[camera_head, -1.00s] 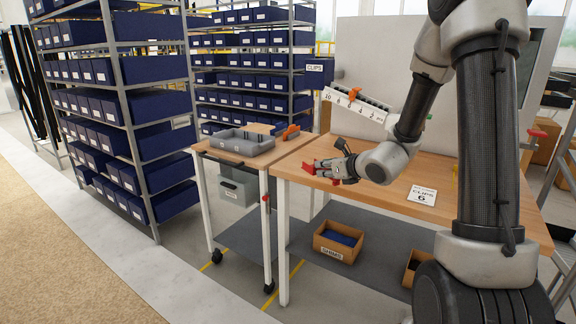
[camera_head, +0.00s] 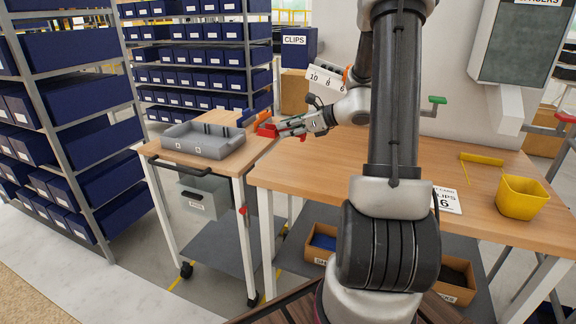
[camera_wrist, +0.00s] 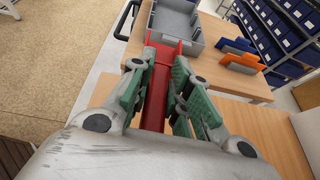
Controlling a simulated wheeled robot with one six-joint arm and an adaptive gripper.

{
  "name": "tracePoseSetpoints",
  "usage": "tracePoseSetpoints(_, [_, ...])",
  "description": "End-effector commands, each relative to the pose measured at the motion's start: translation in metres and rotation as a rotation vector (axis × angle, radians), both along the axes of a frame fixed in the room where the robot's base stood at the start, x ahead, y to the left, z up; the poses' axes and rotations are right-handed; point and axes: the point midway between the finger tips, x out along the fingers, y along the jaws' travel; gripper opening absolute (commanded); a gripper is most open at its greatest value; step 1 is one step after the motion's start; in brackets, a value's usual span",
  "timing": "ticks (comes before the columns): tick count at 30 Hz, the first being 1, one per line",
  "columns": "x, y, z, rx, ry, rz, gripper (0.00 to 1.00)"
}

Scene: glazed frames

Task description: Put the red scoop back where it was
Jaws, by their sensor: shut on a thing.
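The red scoop (camera_wrist: 158,88) is between the two fingers of my gripper (camera_wrist: 158,95), which is shut on it. Its far end points toward the grey tray in the wrist view. In the head view my gripper (camera_head: 287,128) holds the red scoop (camera_head: 267,130) over the left end of the long wooden table, by the gap to the cart. Part of the scoop is hidden by the fingers.
A grey divided tray (camera_head: 203,141) sits on the cart (camera_head: 160,151). Orange (camera_head: 262,121) and blue (camera_head: 247,116) scoops stand at the cart's right side.

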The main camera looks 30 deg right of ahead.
Motion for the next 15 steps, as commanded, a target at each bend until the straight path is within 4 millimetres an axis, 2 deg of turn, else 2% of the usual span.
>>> tracePoseSetpoints(1, [-0.007,-0.012,-0.001,0.0,-0.001,0.014,0.0])
tracePoseSetpoints(4, [-0.016,-0.02,-0.011,0.003,0.002,0.038,0.0])
tracePoseSetpoints(9, [-0.018,-0.021,-0.044,0.004,0.003,0.045,0.0])
tracePoseSetpoints(15, [-0.017,-0.021,-0.066,0.002,0.001,0.044,0.0])
